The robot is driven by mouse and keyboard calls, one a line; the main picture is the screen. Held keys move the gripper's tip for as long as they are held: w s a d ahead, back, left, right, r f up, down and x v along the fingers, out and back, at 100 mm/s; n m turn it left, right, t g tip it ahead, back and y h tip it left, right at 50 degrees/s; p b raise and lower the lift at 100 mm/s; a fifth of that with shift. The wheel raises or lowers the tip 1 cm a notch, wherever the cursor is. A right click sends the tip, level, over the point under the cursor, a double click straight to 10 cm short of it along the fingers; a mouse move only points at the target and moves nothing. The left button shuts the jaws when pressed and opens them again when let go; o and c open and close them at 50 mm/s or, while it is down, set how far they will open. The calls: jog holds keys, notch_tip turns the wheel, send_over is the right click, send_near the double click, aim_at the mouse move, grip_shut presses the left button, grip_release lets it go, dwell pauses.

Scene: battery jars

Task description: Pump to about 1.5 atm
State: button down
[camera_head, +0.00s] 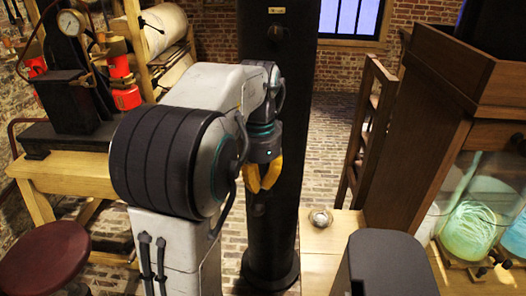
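A round pressure gauge (70,22) with a pale face and brass rim stands at the upper left. Its pointer is too small to read. Below it is a black metal apparatus (66,100) on a dark base on a wooden bench; it may be the pump, but I cannot tell which part is its handle. My gripper (262,188) has yellow fingers and points down in mid-picture, in front of a tall black column. It is well to the right of the gauge and apparatus, apart from them. I see nothing held in it. The finger gap is unclear.
The tall black column (307,160) stands mid-picture on the brick floor. Red-and-dark parts (122,82) sit beside the gauge. A dark red round stool (45,255) is lower left. At right are a wooden cabinet, glass jars (470,228) and a small round object (320,218) on a bench.

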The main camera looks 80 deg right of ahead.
notch_tip(320, 180, down, 6)
jog(key=b, duration=0.4)
notch_tip(320, 180, up, 17)
jog(key=p, duration=1.5)
jog(key=shift+f+p, duration=0.15)
jog(key=shift+p, duration=0.25)
jog(key=shift+f, duration=0.1)
notch_tip(320, 180, down, 16)
jog(key=b, duration=1.3)
notch_tip(320, 180, up, 16)
jog(key=p, duration=1.5)
jog(key=shift+r, duration=2.1)
